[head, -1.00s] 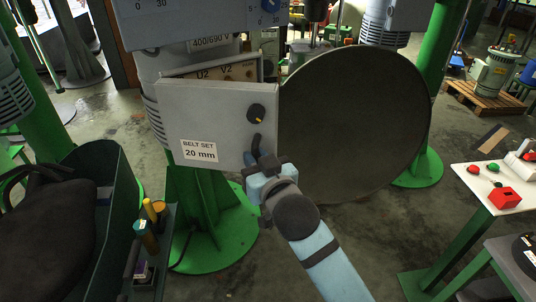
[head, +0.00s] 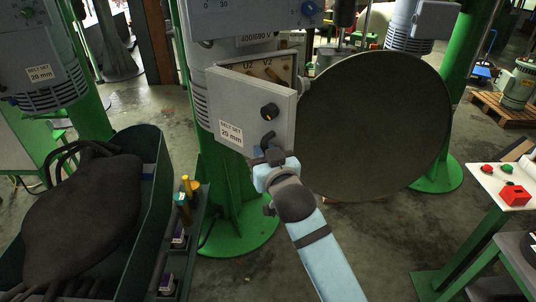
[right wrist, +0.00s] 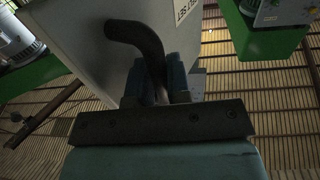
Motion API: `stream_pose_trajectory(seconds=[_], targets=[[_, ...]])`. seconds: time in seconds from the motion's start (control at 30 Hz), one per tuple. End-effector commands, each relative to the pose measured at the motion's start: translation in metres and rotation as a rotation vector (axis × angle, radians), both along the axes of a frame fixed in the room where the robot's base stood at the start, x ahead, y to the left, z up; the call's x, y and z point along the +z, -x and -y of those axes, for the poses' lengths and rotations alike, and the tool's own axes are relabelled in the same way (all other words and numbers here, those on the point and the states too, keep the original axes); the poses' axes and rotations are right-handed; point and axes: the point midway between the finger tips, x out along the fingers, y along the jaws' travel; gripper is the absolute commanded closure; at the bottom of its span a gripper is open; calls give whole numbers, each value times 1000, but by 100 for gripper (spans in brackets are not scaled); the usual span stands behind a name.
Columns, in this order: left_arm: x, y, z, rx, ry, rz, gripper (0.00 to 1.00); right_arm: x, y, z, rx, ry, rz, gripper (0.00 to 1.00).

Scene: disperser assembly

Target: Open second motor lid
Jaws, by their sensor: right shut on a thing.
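The grey motor lid (head: 235,100) stands ajar at an angle in front of its terminal box (head: 262,68). The box's U2 and V2 markings show above the lid's top edge. My right gripper (head: 270,160) is shut on the handle at the lid's lower right. In the right wrist view, the handle (right wrist: 140,38) rises from between the fingers (right wrist: 158,85) in front of the lid (right wrist: 75,40). My left gripper is not in view.
A large dark disc (head: 375,125) stands close to the right of the lid. A green bin (head: 150,160) with a dark bag (head: 85,215) is at the left. Another motor with a labelled box (head: 40,75) is at upper left. A table (head: 505,190) with a red block stands at right.

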Motion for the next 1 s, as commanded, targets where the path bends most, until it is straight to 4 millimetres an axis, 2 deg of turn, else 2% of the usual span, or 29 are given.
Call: stream_pose_trajectory(seconds=[0.47, 0.5, 0.57, 1.0], targets=[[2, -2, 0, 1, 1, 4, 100, 2, -1, -1, 1, 2, 5, 100], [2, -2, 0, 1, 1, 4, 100, 2, -1, -1, 1, 2, 5, 74], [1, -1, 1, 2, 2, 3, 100, 2, -1, -1, 1, 1, 5, 60], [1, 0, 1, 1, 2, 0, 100, 1, -2, 0, 1, 1, 1, 59]])
